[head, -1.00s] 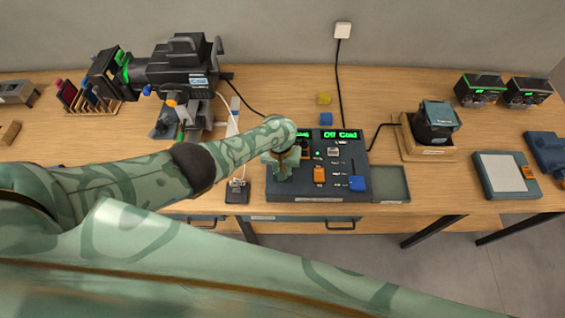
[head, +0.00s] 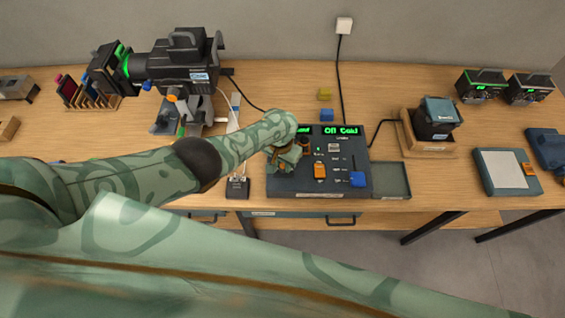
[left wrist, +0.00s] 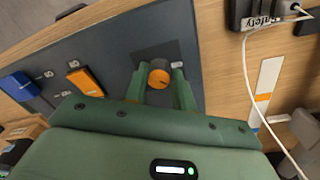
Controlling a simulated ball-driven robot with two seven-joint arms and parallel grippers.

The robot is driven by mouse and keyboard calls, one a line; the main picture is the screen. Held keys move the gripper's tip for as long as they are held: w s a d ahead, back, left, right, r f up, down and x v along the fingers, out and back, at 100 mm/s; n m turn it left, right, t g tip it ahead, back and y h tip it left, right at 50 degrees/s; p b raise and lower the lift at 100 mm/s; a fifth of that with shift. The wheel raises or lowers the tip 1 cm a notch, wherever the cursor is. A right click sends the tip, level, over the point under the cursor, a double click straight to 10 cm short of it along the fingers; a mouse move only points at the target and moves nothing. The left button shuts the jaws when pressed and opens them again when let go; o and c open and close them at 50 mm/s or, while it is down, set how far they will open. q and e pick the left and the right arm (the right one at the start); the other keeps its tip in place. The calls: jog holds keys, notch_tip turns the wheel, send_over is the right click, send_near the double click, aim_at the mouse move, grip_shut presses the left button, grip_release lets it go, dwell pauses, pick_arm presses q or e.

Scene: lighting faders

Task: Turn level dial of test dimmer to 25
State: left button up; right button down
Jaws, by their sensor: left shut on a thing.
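The dark console (head: 300,187) sits near the front of the wooden table with green-lit displays (head: 341,131) along its back. My left gripper (head: 284,160) is over the console's left part. In the left wrist view, a dark dial with an orange top (left wrist: 159,77) stands between the two green fingers of my left gripper (left wrist: 160,88). The fingers are shut on the sides of the dial. A small label beside it is partly hidden, so I cannot read the dial's value. In the head view my gripper and wrist cover the dial. My right gripper is out of view.
The console also carries an orange fader cap (head: 320,171) and a blue one (head: 357,180). A grey tray (head: 394,180) lies right of it. Left is a black box (head: 237,188) with a white cable. Two small display boxes (head: 482,86) stand at the back right.

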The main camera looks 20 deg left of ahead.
aim_at(281, 164)
pick_arm(q)
jog(key=o, duration=1)
jog(key=shift+w, duration=0.1)
jog(key=shift+w+a+r+p, duration=0.1)
jog(key=shift+a+r+p, duration=0.1)
jog(key=shift+r+p, duration=3)
jog(key=shift+a+r+p, duration=0.2)
jog(key=shift+r+p, duration=1.2)
jog(key=shift+r, duration=3.5)
